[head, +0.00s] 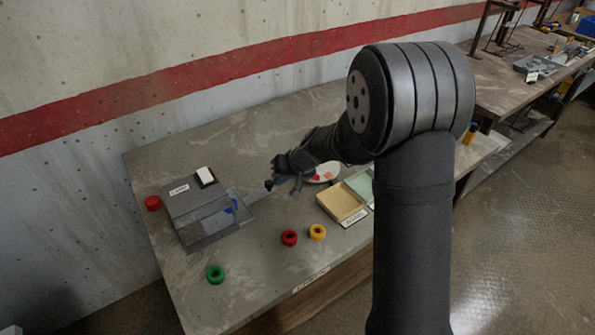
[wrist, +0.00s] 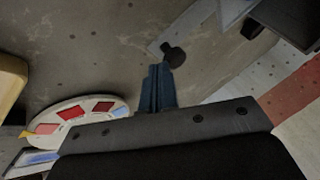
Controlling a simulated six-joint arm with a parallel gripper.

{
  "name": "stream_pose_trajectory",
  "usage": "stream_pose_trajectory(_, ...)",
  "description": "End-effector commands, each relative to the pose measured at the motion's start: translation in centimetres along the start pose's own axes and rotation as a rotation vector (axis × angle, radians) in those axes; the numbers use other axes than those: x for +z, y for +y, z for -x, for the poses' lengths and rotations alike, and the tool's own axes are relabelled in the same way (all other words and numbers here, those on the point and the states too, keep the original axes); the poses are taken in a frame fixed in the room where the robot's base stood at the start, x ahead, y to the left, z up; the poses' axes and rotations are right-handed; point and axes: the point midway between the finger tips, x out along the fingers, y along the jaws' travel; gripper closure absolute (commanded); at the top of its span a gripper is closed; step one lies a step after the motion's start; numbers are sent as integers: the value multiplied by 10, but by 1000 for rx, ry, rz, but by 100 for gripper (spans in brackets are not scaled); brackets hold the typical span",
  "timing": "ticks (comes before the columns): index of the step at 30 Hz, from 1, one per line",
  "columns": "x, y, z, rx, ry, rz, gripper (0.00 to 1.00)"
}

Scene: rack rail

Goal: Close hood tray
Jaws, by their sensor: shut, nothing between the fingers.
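The grey hood (head: 195,205) is a box with a sloped top on the left of the table. Its tray (head: 247,196) sticks out of the right side, with a bar (head: 257,191) leading to a black knob (head: 268,184). The wrist view shows the knob (wrist: 174,55) at the end of the bar, with part of the tray (wrist: 236,12) at the top. My gripper (head: 281,180) is shut and empty, just right of the knob. In the wrist view its fingertips (wrist: 158,72) are close beside the knob; I cannot tell whether they touch it.
A white round plate with red pieces (head: 323,172) and a yellow bin (head: 342,203) lie right of my gripper. Red (head: 289,238), yellow (head: 317,232) and green (head: 216,274) rings lie toward the front. Another red ring (head: 153,202) is left of the hood.

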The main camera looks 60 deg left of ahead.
Motion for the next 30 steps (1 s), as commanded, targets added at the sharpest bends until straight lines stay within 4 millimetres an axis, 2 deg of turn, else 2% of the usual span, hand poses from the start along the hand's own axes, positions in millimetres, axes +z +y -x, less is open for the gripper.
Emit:
stream_pose_trajectory(1,6,-14,-4,-2,-1,3,100)
stream_pose_trajectory(6,21,-43,-11,-1,-1,1,100)
stream_pose_trajectory(11,26,-54,-14,0,0,0,100)
stream_pose_trajectory(23,28,-56,-14,-5,-6,1,100)
stream_pose_trajectory(26,27,-50,-11,-3,-5,-1,100)
stream_pose_trajectory(30,24,-29,3,1,2,-5,100)
